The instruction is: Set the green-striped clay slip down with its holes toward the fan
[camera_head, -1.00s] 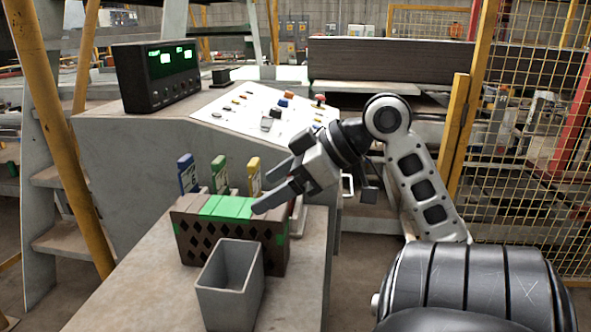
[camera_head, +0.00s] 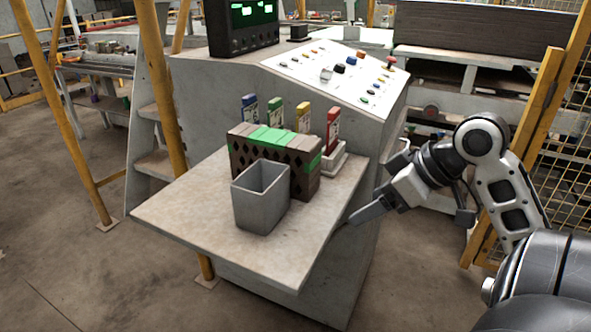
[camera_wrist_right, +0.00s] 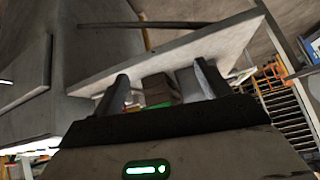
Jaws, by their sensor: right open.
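The green-striped clay slip appears to be the brown block (camera_head: 305,173) with diamond-shaped holes and green bands across its top. It stands on the grey shelf of the console, with a holed long face toward me, partly hidden by a grey bin. My right gripper (camera_head: 362,212) is open and empty, off the shelf's right edge, apart from the block. In the right wrist view, the block (camera_wrist_right: 160,87) shows beyond the open fingers. I cannot make out a fan. My left gripper is not in view.
The grey open bin (camera_head: 262,205) stands close in front of the block. Blue, green, yellow and red upright tags (camera_head: 333,128) stand behind it, with a small white tray (camera_head: 333,160) at right. The shelf (camera_head: 190,205) is bare at left. The button console (camera_head: 200,95) rises behind.

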